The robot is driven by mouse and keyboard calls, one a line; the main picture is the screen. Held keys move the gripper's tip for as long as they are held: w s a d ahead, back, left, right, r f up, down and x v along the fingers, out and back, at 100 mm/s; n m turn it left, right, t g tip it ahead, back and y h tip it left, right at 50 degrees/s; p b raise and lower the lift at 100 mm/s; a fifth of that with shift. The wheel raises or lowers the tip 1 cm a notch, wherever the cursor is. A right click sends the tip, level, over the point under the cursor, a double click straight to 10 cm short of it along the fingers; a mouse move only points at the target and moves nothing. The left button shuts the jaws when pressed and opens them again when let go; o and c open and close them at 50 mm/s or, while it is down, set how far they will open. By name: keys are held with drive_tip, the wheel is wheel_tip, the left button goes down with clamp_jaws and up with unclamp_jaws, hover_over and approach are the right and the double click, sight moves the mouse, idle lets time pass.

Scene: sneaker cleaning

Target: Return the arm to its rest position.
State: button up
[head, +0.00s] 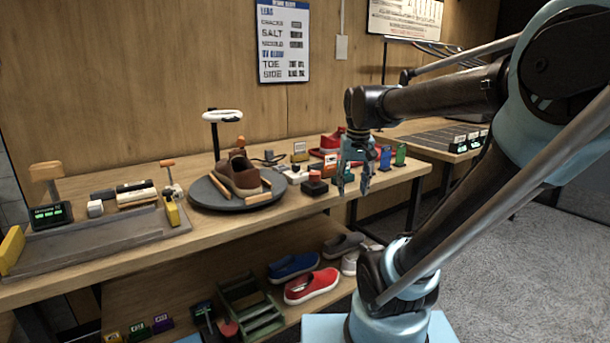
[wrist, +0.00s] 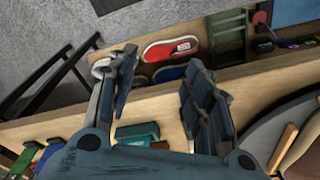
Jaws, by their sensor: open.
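My gripper (head: 354,180) hangs pointing down at the right part of the bench's front edge in the head view. Its fingers are apart with nothing between them. In the wrist view the two fingers of my gripper (wrist: 160,92) stand open above the bench edge. My arm comes in from the right of the head view. A brown sneaker (head: 240,174) sits on the round dark turntable (head: 214,196), to the left of my gripper and apart from it.
The wooden bench (head: 330,208) has a grey tray (head: 100,236) at left. A red shoe (head: 331,141) stands behind my gripper. Below, a shelf holds a red shoe (head: 311,286), a blue shoe (head: 292,266) and a green rack (head: 250,306). Grey floor (head: 500,240) is clear at right.

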drive_tip(key=s+d+f, duration=0.2)
drive_tip(key=s+f, duration=0.4)
drive_tip(key=f, duration=0.1)
drive_tip(key=s+d+f, duration=0.3)
drive_tip(key=s+f, duration=0.3)
drive_tip(key=f, duration=0.1)
drive_tip(key=shift+f+t, duration=0.25)
drive_tip(key=shift+t, duration=0.15)
drive_tip(key=shift+w+f, duration=0.2)
drive_tip(key=shift+w, duration=0.15)
